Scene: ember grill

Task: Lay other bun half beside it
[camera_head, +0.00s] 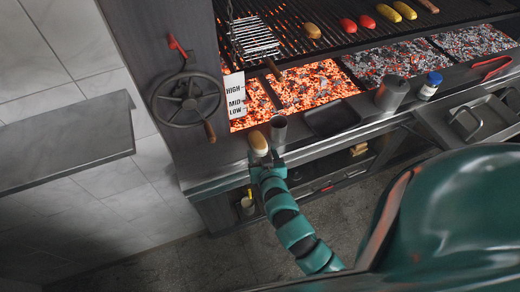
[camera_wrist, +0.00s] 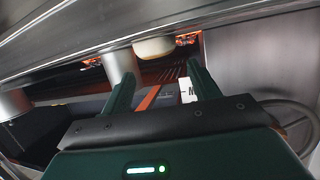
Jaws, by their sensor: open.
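A tan bun half (camera_head: 258,142) is at the front ledge of the grill, at the end of my arm in the head view. In the wrist view the bun half (camera_wrist: 153,48) shows its pale side just beyond my fingertips. My gripper (camera_head: 264,163) is open, and in the wrist view its two fingers (camera_wrist: 160,82) are apart with nothing clearly held between them. Whether a finger touches the bun half cannot be told. Another rounded tan piece, which looks like a bun half (camera_head: 312,30), lies on the grill grate (camera_head: 345,42).
A metal cup (camera_head: 279,129) stands close right of the nearer bun half. A dark tray (camera_head: 331,118), a larger metal canister (camera_head: 391,93) and a blue-lidded jar (camera_head: 430,86) line the ledge. Red and yellow foods (camera_head: 348,25) lie on the grate. A handwheel (camera_head: 187,98) is at left.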

